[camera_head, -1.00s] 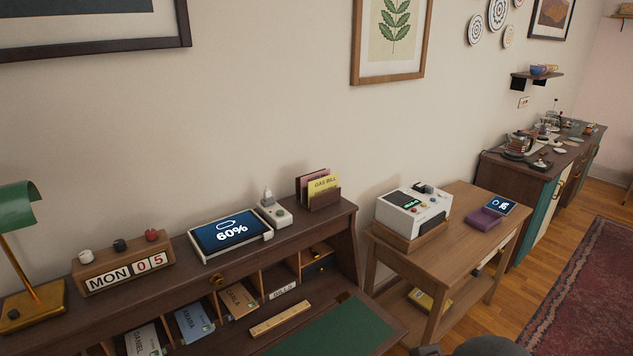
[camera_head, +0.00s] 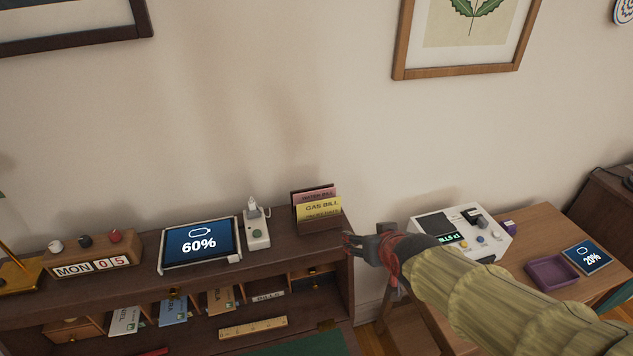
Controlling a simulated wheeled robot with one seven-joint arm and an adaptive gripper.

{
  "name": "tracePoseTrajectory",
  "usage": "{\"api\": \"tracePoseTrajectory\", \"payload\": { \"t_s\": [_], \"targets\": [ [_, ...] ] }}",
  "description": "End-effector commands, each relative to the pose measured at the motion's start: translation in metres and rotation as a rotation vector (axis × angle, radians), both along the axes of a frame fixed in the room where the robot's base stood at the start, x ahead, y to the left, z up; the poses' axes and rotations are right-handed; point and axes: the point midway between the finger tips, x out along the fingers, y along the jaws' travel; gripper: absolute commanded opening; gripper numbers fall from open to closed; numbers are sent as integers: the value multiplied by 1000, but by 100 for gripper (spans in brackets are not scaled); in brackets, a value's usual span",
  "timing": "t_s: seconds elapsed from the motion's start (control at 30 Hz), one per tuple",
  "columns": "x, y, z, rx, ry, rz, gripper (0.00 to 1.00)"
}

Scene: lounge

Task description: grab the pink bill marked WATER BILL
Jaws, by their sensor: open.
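A pink bill (camera_head: 314,195) stands in a small wooden holder (camera_head: 320,226) at the right end of the desk's top shelf. Its heading is partly covered and too small to read surely. A yellow bill marked GAS BILL (camera_head: 320,207) stands in front of it and hides its lower part. A dark card or panel shows behind the pink bill. My gripper (camera_head: 349,244) is open and empty, just right of and below the holder, near the shelf's right end. My arm reaches in from the lower right.
A white charger (camera_head: 256,232) and a tablet showing 60% (camera_head: 199,243) stand left of the holder. A calendar block (camera_head: 92,265) is further left. A white machine (camera_head: 459,236) and a purple tray (camera_head: 552,271) lie on the side table at right. The wall above the holder is clear.

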Motion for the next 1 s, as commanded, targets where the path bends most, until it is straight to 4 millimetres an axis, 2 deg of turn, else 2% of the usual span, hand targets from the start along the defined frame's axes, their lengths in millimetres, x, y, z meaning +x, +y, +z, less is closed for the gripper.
{"api": "tracePoseTrajectory", "payload": {
  "t_s": [0.03, 0.1, 0.2, 0.3, 0.4, 0.57, 1.0],
  "targets": [
    [18, 12, 12, 4, -26, 18, 70],
    [43, 29, 16, 13, -82, 40, 74],
    [70, 52, 20, 27, -161, 69, 79],
    [88, 72, 21, 42, -233, 94, 85],
    [99, 88, 21, 56, -294, 114, 91],
    [105, 103, 20, 70, -358, 133, 100],
    [132, 114, 7, 74, -379, 137, 100]
  ]
}}
